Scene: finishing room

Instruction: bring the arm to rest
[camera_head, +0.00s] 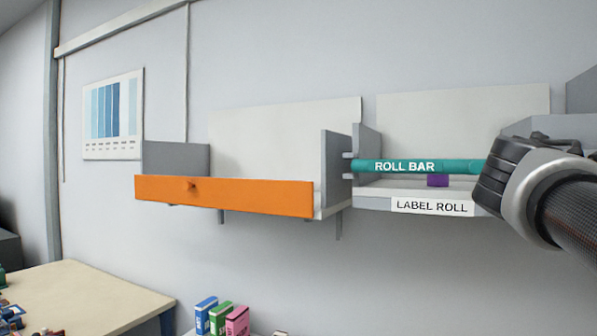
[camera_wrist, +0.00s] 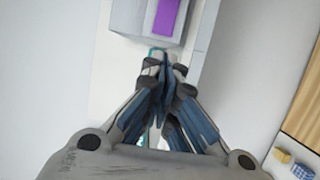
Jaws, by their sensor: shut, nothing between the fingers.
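My gripper (camera_wrist: 163,62) shows in the wrist view with its fingers together and nothing between them. The fingertips point toward a pale shelf unit with a purple block (camera_wrist: 168,17) at the top. In the head view my arm comes in from the right edge, and its dark wrist end (camera_head: 500,178) overlaps the right part of the label roll shelf. The fingers themselves are hidden there. A bit of teal shows by the fingertips in the wrist view; I cannot tell whether they touch anything.
The teal roll bar (camera_head: 455,166) spans the right shelf above the purple block. Below is the "LABEL ROLL" plate (camera_head: 429,207). An orange front board (camera_head: 240,196) closes the left shelf. A table (camera_head: 95,300) and several coloured boxes (camera_head: 237,321) stand lower left. Open wall lies beneath the shelves.

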